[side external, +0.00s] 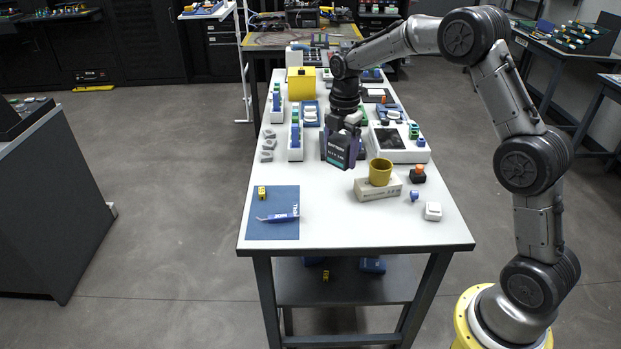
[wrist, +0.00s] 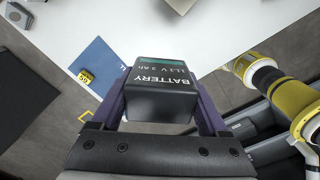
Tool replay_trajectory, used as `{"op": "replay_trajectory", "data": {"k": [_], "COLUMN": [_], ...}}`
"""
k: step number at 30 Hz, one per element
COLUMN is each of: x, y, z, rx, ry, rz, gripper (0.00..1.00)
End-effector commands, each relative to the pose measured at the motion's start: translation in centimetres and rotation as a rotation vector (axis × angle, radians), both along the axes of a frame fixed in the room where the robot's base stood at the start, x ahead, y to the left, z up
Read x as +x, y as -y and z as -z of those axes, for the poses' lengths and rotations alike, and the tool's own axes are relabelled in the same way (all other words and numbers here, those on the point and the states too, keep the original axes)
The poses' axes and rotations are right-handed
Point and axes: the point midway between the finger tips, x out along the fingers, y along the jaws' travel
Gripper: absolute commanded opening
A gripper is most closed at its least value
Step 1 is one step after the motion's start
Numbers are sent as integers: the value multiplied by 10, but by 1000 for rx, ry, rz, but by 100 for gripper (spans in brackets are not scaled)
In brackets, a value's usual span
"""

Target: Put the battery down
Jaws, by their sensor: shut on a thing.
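The battery (side external: 338,150) is a dark block with a teal band and white lettering. My gripper (side external: 340,138) is shut on it and holds it above the white table, left of the white device with a dark screen. In the wrist view the battery (wrist: 161,88) sits between the two purple fingers, and its lettering reads "BATTERY". The white table (side external: 345,225) has bare surface below and in front of the battery. The height of the battery above the table is hard to judge.
A yellow cup (side external: 380,172) stands on a pale box (side external: 377,188) just right of the battery. A blue mat (side external: 262,228) with a blue tool and a small yellow item lies front left. The white device (side external: 400,143) is at the right. The table's front middle is clear.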

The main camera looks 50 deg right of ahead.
Motion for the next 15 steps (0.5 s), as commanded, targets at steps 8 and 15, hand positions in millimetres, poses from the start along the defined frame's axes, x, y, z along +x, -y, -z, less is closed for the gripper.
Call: {"op": "replay_trajectory", "data": {"k": [8,15], "x": [26,54], "y": [19,27], "z": [19,38], "rx": [1,4], "ry": [-7,-15], "rz": [47,48], "gripper": [0,0]}}
